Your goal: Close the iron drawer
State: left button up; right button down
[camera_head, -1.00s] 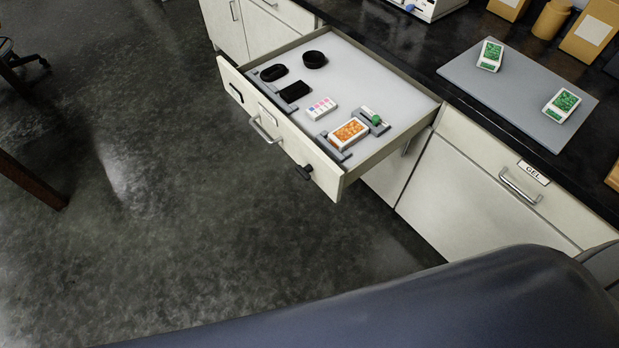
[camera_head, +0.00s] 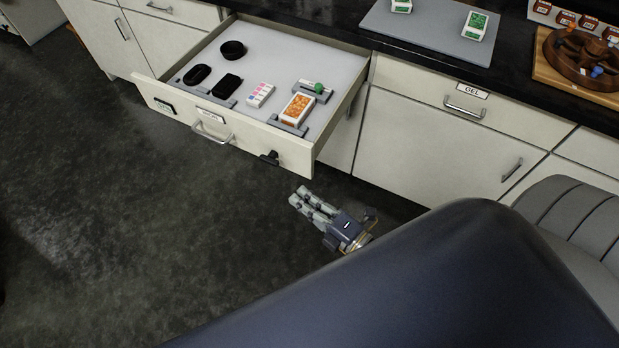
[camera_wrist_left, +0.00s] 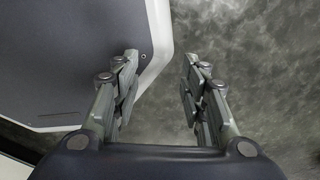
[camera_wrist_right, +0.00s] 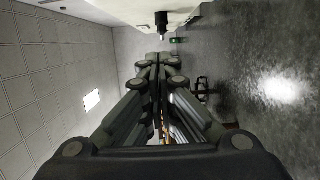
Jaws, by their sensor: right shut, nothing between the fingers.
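The iron drawer (camera_head: 240,132) stands pulled out from the cabinet in the head view, with a metal bar handle (camera_head: 211,132) on its cream front. A label above the handle seems to read "IRON". A black knob (camera_head: 269,158) sits at the right end of the front. My right gripper (camera_head: 300,200) is shut and empty, in front of and below the drawer's right corner, apart from it. In the right wrist view its fingers (camera_wrist_right: 158,60) are together, with a dark knob (camera_wrist_right: 161,22) beyond them. My left gripper (camera_wrist_left: 158,62) shows only in its wrist view, open and empty over the floor.
Inside the drawer lie an orange-filled box (camera_head: 297,109), a white box with coloured squares (camera_head: 260,95) and black items (camera_head: 228,84). The closed GEL drawer (camera_head: 430,98) is to the right. A grey mat (camera_head: 425,32) lies on the black counter. The floor in front is clear.

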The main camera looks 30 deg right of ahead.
aim_at(279, 163)
pick_arm(q)
jog(key=shift+w+a+r+p, duration=0.25)
jog(key=shift+a+r+p, duration=0.5)
jog(key=shift+r, duration=0.15)
pick_arm(e)
jog(key=shift+w+d, duration=0.2)
jog(key=shift+w, duration=1.85)
jog(key=shift+w+d, duration=0.2)
jog(key=shift+w, duration=1.8)
pick_arm(q)
jog(key=shift+d, duration=0.1)
